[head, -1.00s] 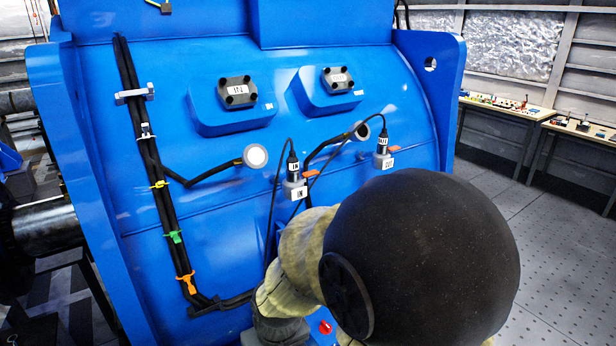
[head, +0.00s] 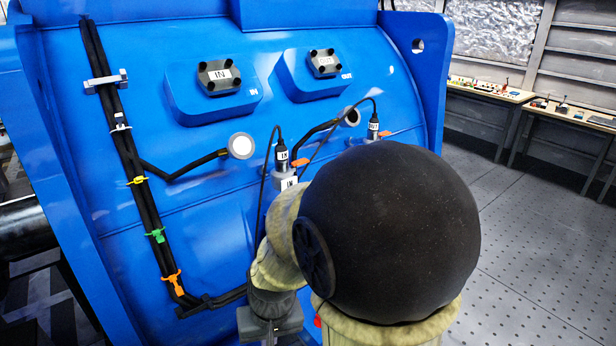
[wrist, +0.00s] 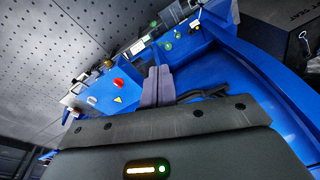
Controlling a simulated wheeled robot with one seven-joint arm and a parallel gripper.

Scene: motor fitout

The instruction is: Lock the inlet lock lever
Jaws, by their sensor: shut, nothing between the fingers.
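In the head view, the inlet connector (head: 282,157) is a black plug labelled IN, standing in a grey socket (head: 284,182) on the blue motor housing. An orange lever (head: 301,162), apparently the inlet lock lever, sticks out to its right. A similar orange lever (head: 386,133) is beside the plug labelled OUT (head: 373,127), which my arm partly covers. No orange lever can be made out there.
A black cable bundle (head: 127,150) with coloured clips runs down the housing's left. Cover plates (head: 219,77) are above the connectors. The wrist view shows a blue box with a red button (wrist: 118,83) beside the fingers. Workbenches (head: 487,91) and open floor are at right.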

